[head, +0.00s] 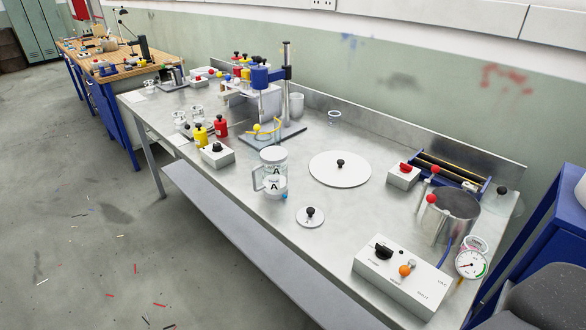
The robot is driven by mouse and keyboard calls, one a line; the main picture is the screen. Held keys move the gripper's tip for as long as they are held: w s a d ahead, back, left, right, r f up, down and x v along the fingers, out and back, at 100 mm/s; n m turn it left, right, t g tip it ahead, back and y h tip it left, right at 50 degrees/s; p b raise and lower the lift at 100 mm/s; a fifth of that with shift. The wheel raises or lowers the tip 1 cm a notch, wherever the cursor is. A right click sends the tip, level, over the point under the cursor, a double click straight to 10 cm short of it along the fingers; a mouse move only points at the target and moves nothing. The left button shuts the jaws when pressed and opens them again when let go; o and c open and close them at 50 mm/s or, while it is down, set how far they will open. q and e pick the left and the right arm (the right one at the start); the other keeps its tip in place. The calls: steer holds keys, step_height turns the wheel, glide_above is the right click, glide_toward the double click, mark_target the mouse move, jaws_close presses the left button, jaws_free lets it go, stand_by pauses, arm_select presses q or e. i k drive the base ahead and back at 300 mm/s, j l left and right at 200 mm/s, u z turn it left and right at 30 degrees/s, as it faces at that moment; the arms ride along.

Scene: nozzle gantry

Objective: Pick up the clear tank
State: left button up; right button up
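A clear tank (258,178) with a side handle on its left stands upright near the front edge of the grey metal bench, left of the middle. It carries black "A" marks, and a small blue part shows at its lower right. Its contents are too small to make out. Neither of my grippers is in view, and nothing touches the tank from my side.
Behind the tank stands a blue-headed gantry (261,76) on a post. Red and yellow bottles (201,136) and a grey knob box (217,154) are to its left. To its right are a small knobbed lid (310,217), a large white disc (340,173) and a control box (402,277).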

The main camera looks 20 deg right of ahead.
mark_target(273, 166)
steer(key=z, duration=2.6)
steer(key=u, duration=0.45)
steer(key=j+u, duration=0.2)
steer(key=u, duration=0.25)
steer(key=k+j+u, duration=0.1)
steer(key=u, duration=0.4)
steer(key=j+u, duration=0.1)
steer(key=u, duration=0.35)
steer(key=i+j+z, duration=0.1)
steer(key=i+j, duration=0.1)
steer(key=j, duration=0.1)
